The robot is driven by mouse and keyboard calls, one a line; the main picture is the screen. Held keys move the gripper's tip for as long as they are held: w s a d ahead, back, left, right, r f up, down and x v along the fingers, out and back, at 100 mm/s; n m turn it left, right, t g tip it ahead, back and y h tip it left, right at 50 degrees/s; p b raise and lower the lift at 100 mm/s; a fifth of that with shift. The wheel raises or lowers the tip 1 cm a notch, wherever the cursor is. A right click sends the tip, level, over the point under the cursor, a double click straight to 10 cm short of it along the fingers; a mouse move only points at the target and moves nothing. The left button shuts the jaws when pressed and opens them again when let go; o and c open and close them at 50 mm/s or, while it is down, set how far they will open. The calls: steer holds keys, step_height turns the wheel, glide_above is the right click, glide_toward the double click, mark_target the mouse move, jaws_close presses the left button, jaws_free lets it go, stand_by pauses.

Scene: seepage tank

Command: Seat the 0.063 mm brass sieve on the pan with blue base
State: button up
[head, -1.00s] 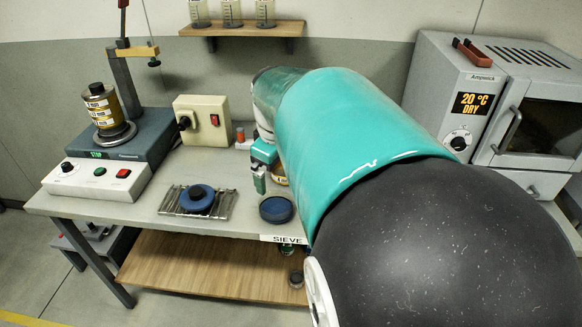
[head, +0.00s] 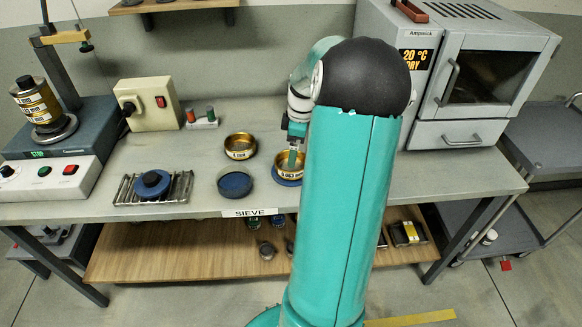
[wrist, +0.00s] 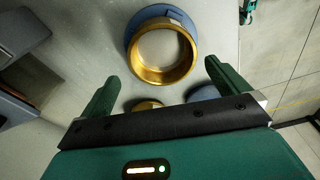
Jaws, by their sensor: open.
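The brass sieve with a label that looks like 0.063 (head: 290,172) stands upright with a blue base (head: 287,182) showing under it. In the wrist view the brass ring (wrist: 166,76) has blue around its far and left side; I cannot tell whether it is fully seated. My gripper (head: 292,158) is just above and behind this sieve in the head view. In the wrist view my gripper (wrist: 160,76) is open and empty, its fingers apart on either side of the near rim. A second brass sieve (head: 240,153) and an empty blue pan (head: 235,185) stand to the left.
A blue round lid (head: 152,184) sits on a wire rack. A switch box (head: 148,103) is behind. The oven (head: 470,70) stands at right. The bench front at right is clear.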

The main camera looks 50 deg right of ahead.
steer(key=f, duration=0.6)
steer(key=shift+w+a+f, duration=0.25)
steer(key=shift+w+a, duration=0.05)
steer(key=shift+a, duration=0.05)
steer(key=c, duration=0.7)
steer(key=shift+r, duration=0.1)
steer(key=shift+c, duration=0.2)
